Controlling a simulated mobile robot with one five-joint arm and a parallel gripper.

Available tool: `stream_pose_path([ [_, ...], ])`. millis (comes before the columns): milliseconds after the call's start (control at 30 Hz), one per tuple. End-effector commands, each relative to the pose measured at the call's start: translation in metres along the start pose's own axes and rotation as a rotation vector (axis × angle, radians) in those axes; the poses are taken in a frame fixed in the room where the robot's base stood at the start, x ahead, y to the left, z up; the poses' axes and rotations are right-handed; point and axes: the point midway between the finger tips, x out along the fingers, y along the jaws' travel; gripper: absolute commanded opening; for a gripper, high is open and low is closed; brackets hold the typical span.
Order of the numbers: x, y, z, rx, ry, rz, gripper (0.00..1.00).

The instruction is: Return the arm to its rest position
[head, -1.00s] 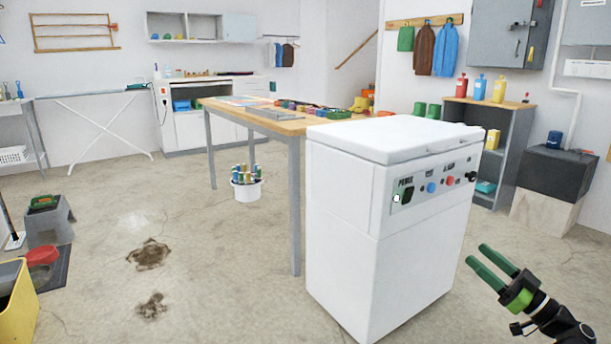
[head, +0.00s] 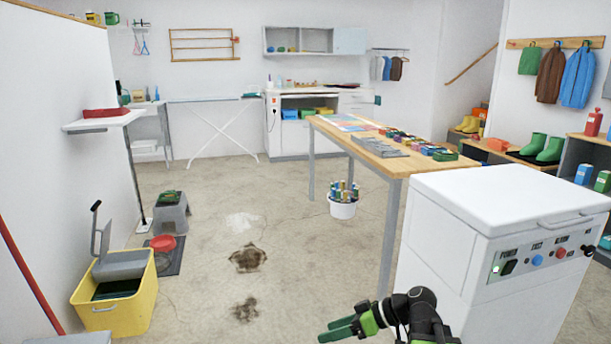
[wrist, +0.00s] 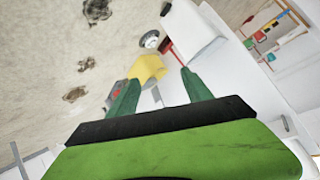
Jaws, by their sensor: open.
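My gripper (head: 338,331) shows at the bottom of the head view, to the left of the white machine's lower front. It has green fingers and a black wrist, and it points left over the concrete floor. In the wrist view my gripper (wrist: 155,92) has its two green fingers spread apart with nothing between them. The wrist view is strongly tilted.
The white machine (head: 500,205) with a button panel stands close on the right. A wooden-topped table (head: 400,160) stands behind it. A white bucket (head: 342,210) is under the table. A yellow bin (head: 120,310) stands at left.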

Motion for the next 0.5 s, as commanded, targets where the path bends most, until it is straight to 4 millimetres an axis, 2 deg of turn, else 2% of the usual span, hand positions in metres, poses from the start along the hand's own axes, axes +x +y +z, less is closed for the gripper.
stream_pose_path([
  [33,0.017,-0.018,-0.001,0.044,-0.123,0.007,0.58],
  [67,0.025,-0.022,0.007,0.079,-0.196,0.026,0.58],
  [133,0.036,-0.026,0.026,0.162,-0.343,0.094,0.58],
  [200,0.036,-0.022,0.045,0.246,-0.461,0.187,0.58],
  [267,0.029,-0.014,0.062,0.325,-0.54,0.283,0.58],
  [400,-0.009,0.014,0.1,0.536,-0.658,0.552,0.58],
  [500,-0.034,0.028,0.116,0.689,-0.682,0.739,0.58],
])
